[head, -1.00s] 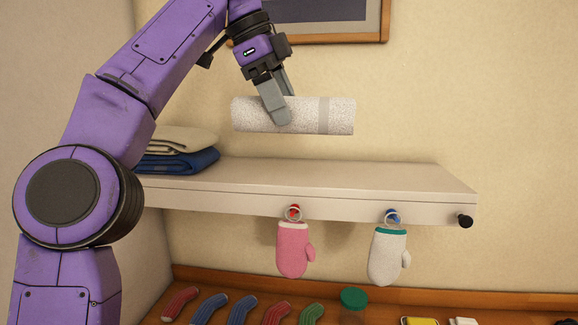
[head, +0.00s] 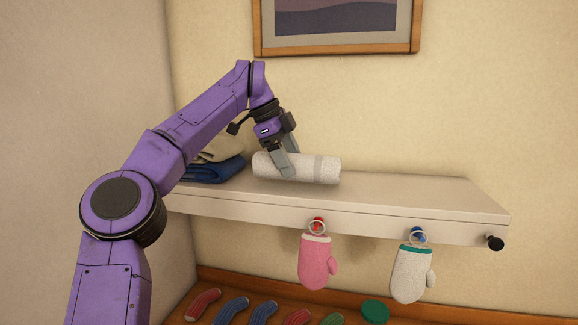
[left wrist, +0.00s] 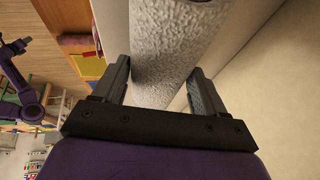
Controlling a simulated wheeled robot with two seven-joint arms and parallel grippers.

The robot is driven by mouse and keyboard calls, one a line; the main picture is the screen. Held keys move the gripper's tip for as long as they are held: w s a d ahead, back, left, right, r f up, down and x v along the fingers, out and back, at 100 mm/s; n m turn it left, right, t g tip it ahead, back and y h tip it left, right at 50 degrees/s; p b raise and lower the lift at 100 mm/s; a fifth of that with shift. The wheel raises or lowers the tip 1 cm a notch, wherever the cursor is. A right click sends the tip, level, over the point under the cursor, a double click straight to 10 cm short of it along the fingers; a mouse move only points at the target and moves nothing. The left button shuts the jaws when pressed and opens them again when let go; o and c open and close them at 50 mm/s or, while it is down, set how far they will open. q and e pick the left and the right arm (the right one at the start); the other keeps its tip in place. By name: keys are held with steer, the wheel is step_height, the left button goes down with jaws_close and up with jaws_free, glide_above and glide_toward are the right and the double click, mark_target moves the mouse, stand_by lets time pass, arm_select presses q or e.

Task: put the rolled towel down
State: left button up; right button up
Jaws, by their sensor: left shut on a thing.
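In the left wrist view the towel (left wrist: 170,45) runs between the two fingers of the left gripper (left wrist: 160,85).
Folded blue (head: 215,171) and beige (head: 222,149) cloths are stacked left of the towel. The shelf is clear to the right. A pink mitten (head: 315,263) and a white mitten (head: 410,275) hang from its front edge. Several rolled socks and a green lid (head: 375,311) lie below.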

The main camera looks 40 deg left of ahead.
mark_target(279, 176)
arm_select(q)
steer(key=s, duration=0.1)
steer(key=s+f, duration=0.1)
steer(key=s, duration=0.1)
steer(key=shift+s+a+f, duration=0.15)
steer(key=shift+s+a, duration=0.1)
steer(key=shift+a, duration=0.05)
steer(key=shift+w+d, duration=0.1)
steer(key=shift+w, duration=0.15)
steer(key=o, duration=1.1)
steer(key=shift+w+d+f, duration=0.2)
steer(key=shift+w+f, duration=0.1)
steer(key=shift+w, duration=0.45)
steer(key=shift+s+a+r, duration=0.15)
steer(key=shift+s, duration=0.35)
steer(key=shift+s+a+r, duration=0.1)
steer(key=shift+s+r, duration=0.05)
steer(key=shift+r, duration=0.1)
steer(key=v, duration=0.7)
arm_select(e)
steer(key=shift+s+a+r, duration=0.1)
steer(key=shift+s+r, duration=0.2)
steer(key=shift+s, duration=0.3)
arm_select(q)
steer(key=shift+o, duration=0.2)
steer(key=shift+f, duration=0.1)
